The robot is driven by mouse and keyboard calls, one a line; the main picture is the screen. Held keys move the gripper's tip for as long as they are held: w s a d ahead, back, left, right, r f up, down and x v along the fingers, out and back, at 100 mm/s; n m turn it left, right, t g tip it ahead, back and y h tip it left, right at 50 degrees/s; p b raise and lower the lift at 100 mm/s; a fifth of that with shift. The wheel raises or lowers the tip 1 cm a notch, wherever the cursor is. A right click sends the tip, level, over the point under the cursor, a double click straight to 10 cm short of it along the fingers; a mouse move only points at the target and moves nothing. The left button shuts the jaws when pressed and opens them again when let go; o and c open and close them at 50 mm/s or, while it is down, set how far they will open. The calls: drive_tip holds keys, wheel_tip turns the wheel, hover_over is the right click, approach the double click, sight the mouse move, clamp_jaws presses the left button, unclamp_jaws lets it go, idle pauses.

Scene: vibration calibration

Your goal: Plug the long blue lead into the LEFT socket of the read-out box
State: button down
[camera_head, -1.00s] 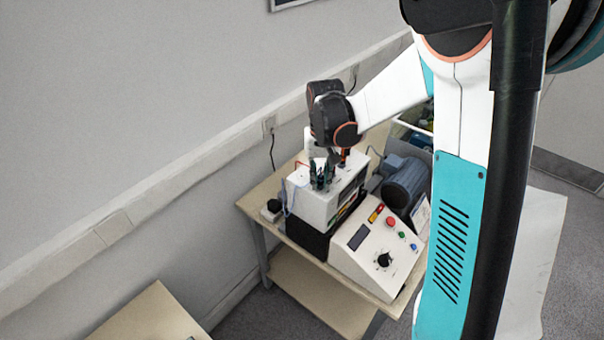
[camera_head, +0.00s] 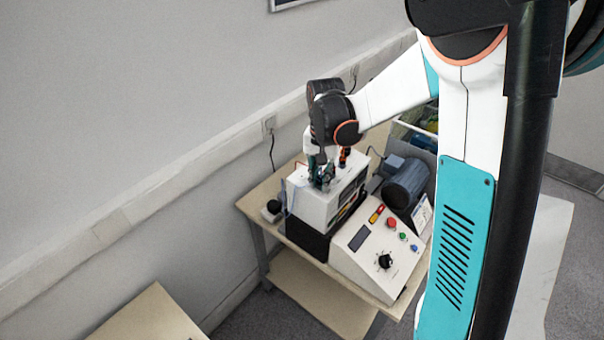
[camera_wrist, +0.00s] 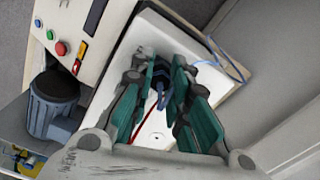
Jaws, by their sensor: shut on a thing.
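The read-out box (camera_head: 318,208) is a white box with a dark lower part on the table; its white top also shows in the wrist view (camera_wrist: 152,36). My gripper (camera_head: 322,182) is over the top of the box, pointing down. In the wrist view my gripper (camera_wrist: 166,78) has its teal fingers closed around a dark blue plug (camera_wrist: 160,74). A thin blue lead (camera_wrist: 226,62) loops off to the right beyond the box edge. The fingers hide the plug's tip and any socket under it, so I cannot tell whether it is seated.
A red lead (camera_wrist: 138,126) lies across the box top near the fingers. A sloped control panel (camera_head: 364,252) with buttons and a knob stands in front of the box. A blue-grey motor (camera_head: 405,184) is to its right. The wall (camera_head: 150,110) is close behind.

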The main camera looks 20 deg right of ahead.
sight(321, 177)
idle(0.3)
drive_tip(key=shift+m+b, duration=0.4)
drive_tip(key=shift+m, duration=1.6)
drive_tip(key=c, duration=1.5)
unclamp_jaws()
drive_tip(key=shift+o, duration=0.2)
drive_tip(key=shift+r, duration=0.2)
drive_tip(key=shift+r+p, duration=1.5)
drive_tip(key=shift+r, duration=0.8)
drive_tip(key=shift+r, duration=0.1)
